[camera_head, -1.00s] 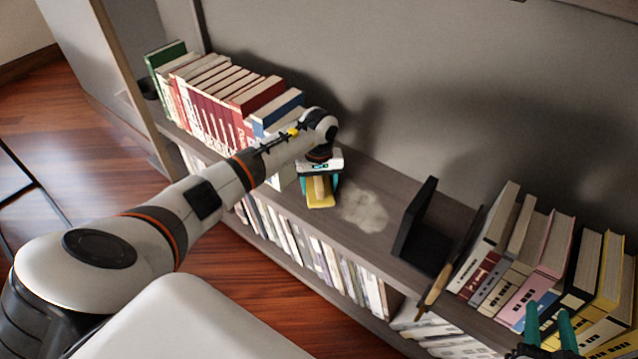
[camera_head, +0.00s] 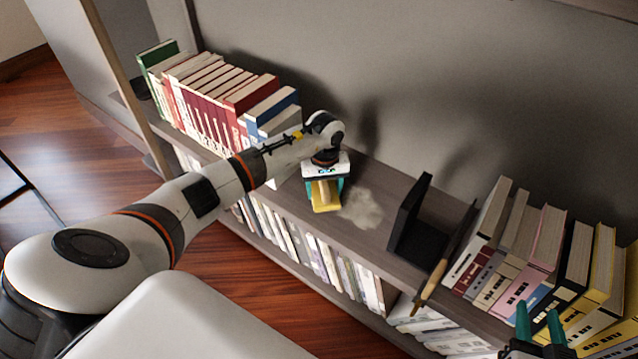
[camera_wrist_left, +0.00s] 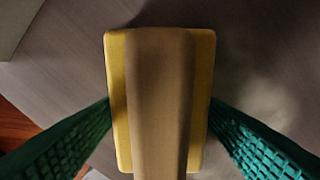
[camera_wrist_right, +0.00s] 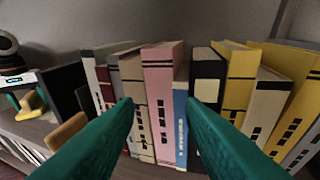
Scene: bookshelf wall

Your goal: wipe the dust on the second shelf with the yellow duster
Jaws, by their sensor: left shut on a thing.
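The yellow duster (camera_head: 326,204) has a tan handle block on a yellow pad. My left gripper (camera_head: 325,184) is shut on its handle and holds it at the shelf surface, just left of the dust. In the left wrist view the duster (camera_wrist_left: 203,60) lies between the green fingers. The pale dust patch (camera_head: 362,208) lies on the shelf (camera_head: 390,185) right beside the duster; it shows faintly in the left wrist view (camera_wrist_left: 262,98). My right gripper (camera_head: 538,325) is open and empty, in front of the right-hand books.
A row of books (camera_head: 215,95) stands left of the duster. A black bookend (camera_head: 412,225) stands right of the dust, with a brown-handled item (camera_head: 432,282) leaning by more books (camera_head: 545,245). The shelf between duster and bookend is clear apart from dust.

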